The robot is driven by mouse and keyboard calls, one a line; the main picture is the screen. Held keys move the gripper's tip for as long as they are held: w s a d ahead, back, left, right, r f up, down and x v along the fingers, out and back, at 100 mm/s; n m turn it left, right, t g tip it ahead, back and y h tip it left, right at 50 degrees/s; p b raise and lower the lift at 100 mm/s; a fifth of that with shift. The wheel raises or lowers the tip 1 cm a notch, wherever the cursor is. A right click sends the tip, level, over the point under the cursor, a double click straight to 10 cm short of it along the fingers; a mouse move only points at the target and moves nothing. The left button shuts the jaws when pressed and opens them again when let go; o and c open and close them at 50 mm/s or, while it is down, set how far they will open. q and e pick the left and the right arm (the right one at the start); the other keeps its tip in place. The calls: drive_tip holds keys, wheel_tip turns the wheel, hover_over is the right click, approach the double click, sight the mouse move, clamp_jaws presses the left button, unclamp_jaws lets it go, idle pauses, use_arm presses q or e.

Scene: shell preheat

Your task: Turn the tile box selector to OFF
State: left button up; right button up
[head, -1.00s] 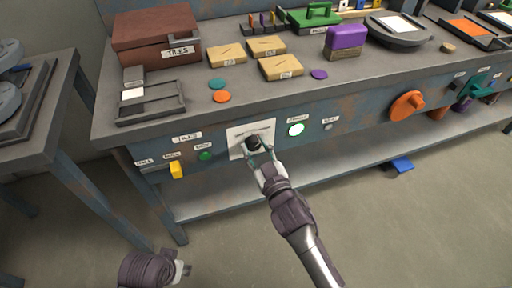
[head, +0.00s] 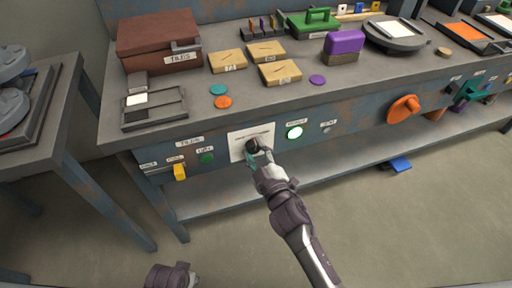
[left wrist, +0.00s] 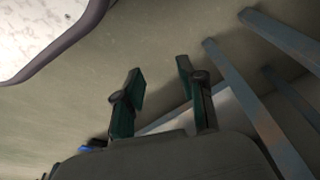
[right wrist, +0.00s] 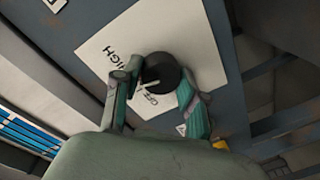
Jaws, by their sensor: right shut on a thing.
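The tile box selector is a black round knob (head: 252,145) on a white plate (head: 237,151) on the bench front, below the TILES box (head: 158,42). My right gripper (head: 260,156) is shut on the knob, one finger on either side. In the right wrist view the knob (right wrist: 160,72) sits between the fingertips, and the plate (right wrist: 195,45) shows the words HIGH and OFF. A pale pointer line on the knob lies near the OFF lettering; I cannot tell its exact setting. My left gripper (left wrist: 160,80) is open and empty, over the floor away from the bench.
Left of the plate are a green button (head: 206,159) and a yellow switch (head: 180,172). A lower shelf (head: 225,195) runs under the bench.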

drive_tip(key=n, duration=0.2)
drive_tip(key=shift+n+p, duration=0.3)
drive_tip(key=shift+n, duration=0.1)
drive_tip(key=n, duration=0.2)
drive_tip(key=shift+n, duration=0.3)
drive_tip(key=shift+n+h, duration=0.4)
drive_tip(key=shift+n, duration=0.8)
use_arm(q)
drive_tip(key=shift+s+a+f, duration=0.1)
drive_tip(key=shift+s+f, duration=0.25)
drive_tip(key=shift+f, duration=0.35)
drive_tip(key=shift+s+f, duration=0.35)
drive_tip(key=shift+f, duration=0.3)
drive_tip(key=shift+s+a+f, duration=0.1)
drive_tip(key=shift+s+f, duration=0.25)
drive_tip(key=shift+f, duration=0.35)
use_arm(e)
drive_tip(key=shift+n, duration=1.5)
drive_tip(key=o, duration=1.1)
drive_tip(key=shift+o, duration=0.2)
